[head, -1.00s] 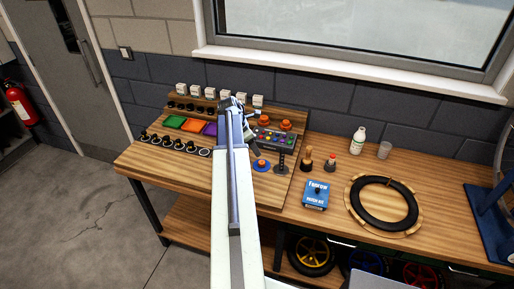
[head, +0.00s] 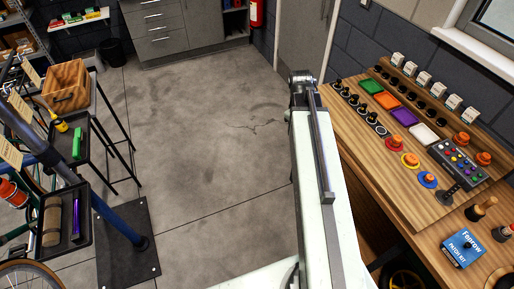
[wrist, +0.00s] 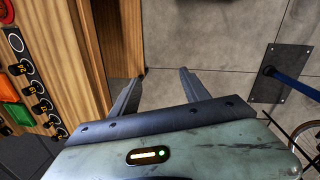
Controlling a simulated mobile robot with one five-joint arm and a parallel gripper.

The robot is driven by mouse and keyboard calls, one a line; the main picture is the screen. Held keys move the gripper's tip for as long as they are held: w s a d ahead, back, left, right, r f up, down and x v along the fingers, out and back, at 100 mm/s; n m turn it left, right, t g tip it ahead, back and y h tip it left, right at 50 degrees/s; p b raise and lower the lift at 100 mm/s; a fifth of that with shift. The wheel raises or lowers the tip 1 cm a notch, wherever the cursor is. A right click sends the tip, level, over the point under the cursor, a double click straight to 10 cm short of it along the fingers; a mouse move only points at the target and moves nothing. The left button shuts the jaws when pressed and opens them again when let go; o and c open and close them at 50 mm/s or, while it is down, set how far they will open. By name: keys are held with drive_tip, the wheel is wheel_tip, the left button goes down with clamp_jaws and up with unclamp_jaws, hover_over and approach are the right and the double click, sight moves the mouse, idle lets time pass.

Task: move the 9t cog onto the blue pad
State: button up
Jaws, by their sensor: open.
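In the head view, a row of small black cogs (head: 354,101) with pale rings stands along the front of the wooden bench board. Another dark row (head: 409,90) lies behind, below white tags. I cannot read which is the 9t cog. A round blue pad (head: 428,180) lies at the board's front right with an orange piece on it. My gripper (head: 301,77) is left of the bench, apart from the cogs. In the wrist view my gripper (wrist: 162,73) is open and empty, over the floor beside the bench edge.
Green, orange, purple and white squares (head: 423,133) lie between the cog rows. A button box (head: 459,162) and a blue patch kit box (head: 462,248) are to the right. Open floor (head: 210,150) lies left.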

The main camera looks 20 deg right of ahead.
drive_tip(key=a+m+y, duration=0.1)
drive_tip(key=a+m, duration=0.2)
drive_tip(key=a, duration=2.1)
drive_tip(key=shift+s, duration=0.3)
wheel_tip(320, 180, down, 4)
drive_tip(key=b, duration=0.4)
drive_tip(key=shift+d+f, duration=0.1)
drive_tip(key=shift+f, duration=0.15)
drive_tip(key=c, duration=0.3)
drive_tip(key=shift+w, duration=0.1)
drive_tip(key=shift+c, duration=0.4)
